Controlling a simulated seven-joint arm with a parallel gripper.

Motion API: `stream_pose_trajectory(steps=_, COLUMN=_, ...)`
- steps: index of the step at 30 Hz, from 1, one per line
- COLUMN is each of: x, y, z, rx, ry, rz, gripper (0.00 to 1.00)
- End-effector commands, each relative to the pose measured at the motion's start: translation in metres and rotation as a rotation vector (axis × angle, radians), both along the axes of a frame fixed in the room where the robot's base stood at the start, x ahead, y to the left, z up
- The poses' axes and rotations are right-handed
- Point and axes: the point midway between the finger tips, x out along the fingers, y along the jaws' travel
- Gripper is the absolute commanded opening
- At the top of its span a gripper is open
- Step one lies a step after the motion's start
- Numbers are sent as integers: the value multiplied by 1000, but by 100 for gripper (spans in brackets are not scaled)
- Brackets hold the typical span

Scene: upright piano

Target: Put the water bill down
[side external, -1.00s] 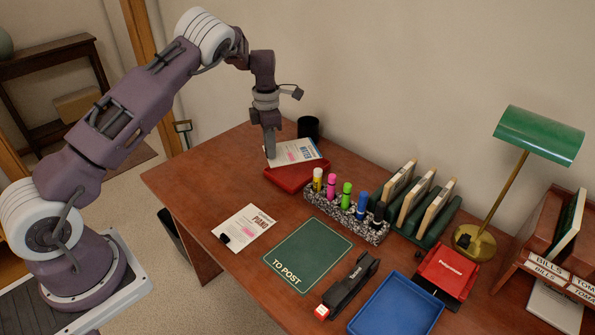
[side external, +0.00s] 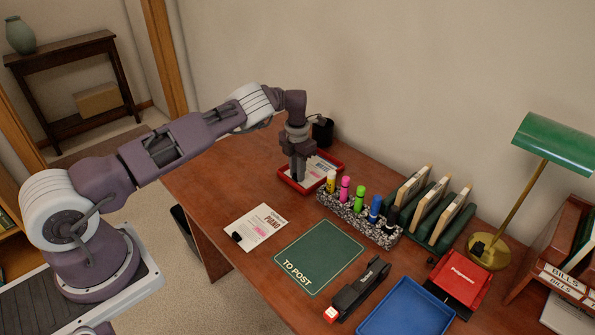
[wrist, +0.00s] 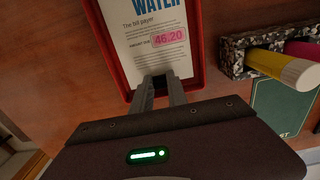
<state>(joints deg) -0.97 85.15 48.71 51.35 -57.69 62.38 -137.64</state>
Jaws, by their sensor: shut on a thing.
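The water bill (side external: 322,170) is a white sheet with a blue "WATER" heading and a pink-marked amount, 46.20. It lies face up within the rim of the red tray (side external: 283,178) at the back left of the desk. In the wrist view the bill (wrist: 150,25) fills the tray, whose red rim (wrist: 106,45) runs around it. My gripper (side external: 298,180) points down at the tray's front left. Its fingers (wrist: 160,80) are shut on the bill's near edge. Whether the sheet rests fully on the tray floor I cannot tell.
A piano sheet (side external: 262,228) with a black clip lies in front of the tray. A speckled marker holder (side external: 350,212) stands close on its right, a black cup (side external: 323,131) behind. A green "TO POST" mat (side external: 318,255), stapler (side external: 357,288) and blue tray (side external: 405,310) are nearer.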

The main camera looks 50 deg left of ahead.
Motion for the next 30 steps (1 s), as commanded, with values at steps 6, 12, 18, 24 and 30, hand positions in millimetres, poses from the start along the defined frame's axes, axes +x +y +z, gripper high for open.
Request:
stream_pose_trajectory(steps=6, x=0, y=0, z=-3, rx=0, ry=1, rz=-1, gripper=21)
stream_pose_trajectory(steps=12, x=0, y=0, z=-3, rx=0, ry=1, rz=-1, gripper=41)
stream_pose_trajectory(steps=18, x=0, y=0, z=-2, rx=0, ry=1, rz=-1, gripper=41)
stream_pose_trajectory(steps=24, x=0, y=0, z=35, rx=0, ry=-3, rz=1, gripper=41)
stream_pose_trajectory(steps=30, x=0, y=0, z=89, rx=0, ry=-2, rz=-1, gripper=41)
